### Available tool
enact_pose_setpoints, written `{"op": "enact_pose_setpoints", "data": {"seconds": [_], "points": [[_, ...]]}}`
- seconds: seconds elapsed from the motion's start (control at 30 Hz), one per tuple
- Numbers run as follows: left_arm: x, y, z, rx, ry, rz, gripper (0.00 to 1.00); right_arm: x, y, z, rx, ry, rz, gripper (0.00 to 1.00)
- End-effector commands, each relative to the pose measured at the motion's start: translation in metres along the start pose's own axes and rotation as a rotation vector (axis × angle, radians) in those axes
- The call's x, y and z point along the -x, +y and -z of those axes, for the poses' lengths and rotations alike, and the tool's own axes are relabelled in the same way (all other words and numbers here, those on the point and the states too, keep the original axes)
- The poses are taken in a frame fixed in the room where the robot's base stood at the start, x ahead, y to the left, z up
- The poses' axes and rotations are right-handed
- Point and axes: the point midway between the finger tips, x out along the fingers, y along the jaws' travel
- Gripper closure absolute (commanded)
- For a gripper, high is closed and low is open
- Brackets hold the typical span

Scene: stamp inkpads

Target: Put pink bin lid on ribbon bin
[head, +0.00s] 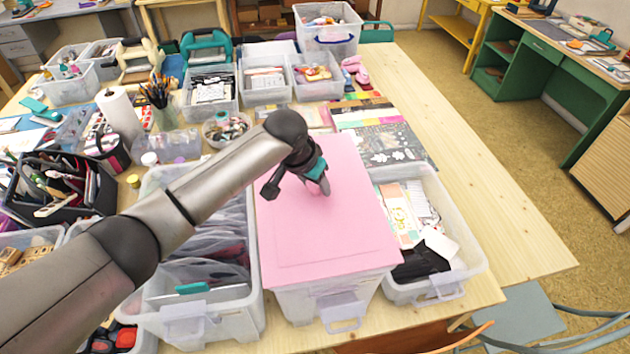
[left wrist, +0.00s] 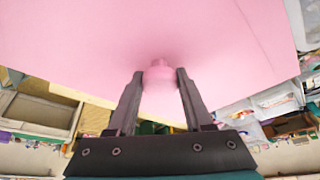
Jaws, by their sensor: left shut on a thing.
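The pink lid (head: 330,240) is a large flat sheet, roughly level, over a translucent bin (head: 325,306) at the front middle of the table. My left gripper (head: 322,187) is above the lid and shut on its small pink knob. In the left wrist view, the fingers (left wrist: 160,84) sit on both sides of the knob (left wrist: 159,74), with the lid's pink face (left wrist: 140,35) filling the upper part. The lid hides the bin's contents and most of its rim. I cannot tell whether it rests on the rim or hovers just above. My right gripper is out of view.
An open bin (head: 205,318) of bagged things stands close on the left. Another open bin (head: 435,285) with papers and a black item stands close on the right. Several bins and tools crowd the back and left. The table's right side (head: 470,170) is bare.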

Motion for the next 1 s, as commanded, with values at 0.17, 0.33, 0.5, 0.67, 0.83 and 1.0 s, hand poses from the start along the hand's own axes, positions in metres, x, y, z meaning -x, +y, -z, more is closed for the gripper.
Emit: {"op": "enact_pose_setpoints", "data": {"seconds": [0.17, 0.33, 0.5, 0.67, 0.83, 1.0], "points": [[0.0003, 0.0003, 0.0006, 0.0, 0.002, -0.001, 1.0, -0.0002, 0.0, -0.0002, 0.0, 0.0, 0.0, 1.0], [0.0002, 0.0004, 0.0005, 0.0, 0.002, -0.001, 1.0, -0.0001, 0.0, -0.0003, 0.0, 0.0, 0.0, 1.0], [-0.0016, 0.0005, -0.0003, 0.0, 0.001, -0.001, 1.0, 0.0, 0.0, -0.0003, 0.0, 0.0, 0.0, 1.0], [-0.0045, 0.0007, -0.0017, 0.001, 0.001, -0.001, 1.0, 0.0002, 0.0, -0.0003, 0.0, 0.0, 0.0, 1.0], [-0.0078, 0.0008, -0.0032, 0.001, 0.0, -0.002, 1.0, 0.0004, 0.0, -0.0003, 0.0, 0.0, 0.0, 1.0], [-0.0092, 0.0008, -0.0036, 0.0, 0.001, -0.001, 1.0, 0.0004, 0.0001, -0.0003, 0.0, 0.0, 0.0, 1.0]]}}
